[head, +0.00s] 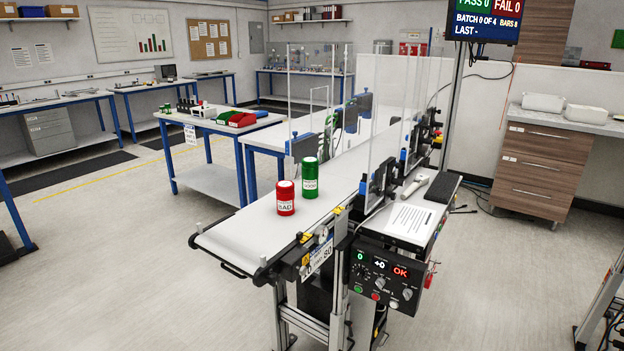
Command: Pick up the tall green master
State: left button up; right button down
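The tall green master (310,178) is a green cylinder with a white label. It stands upright on the near end of the white belt conveyor (240,238). A shorter red cylinder labelled BAD (285,198) stands upright just to its left and nearer, close beside it. Neither of my grippers shows in the head view, and nothing touches the green master.
Clear guard panels (384,95) and sensor blocks line the belt behind the cylinders. A control box (385,280) and a shelf with a paper sheet (408,219) flank the belt's right side. A blue-legged table (215,125) with coloured bins stands left. The floor at left front is clear.

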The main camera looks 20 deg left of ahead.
aim_at(309, 169)
jog(key=i+l+u, duration=0.15)
jog(key=i+l, duration=0.2)
jog(key=i+l+u, duration=0.2)
jog(key=l, duration=0.35)
jog(key=i+j, duration=0.05)
jog(key=i, duration=0.05)
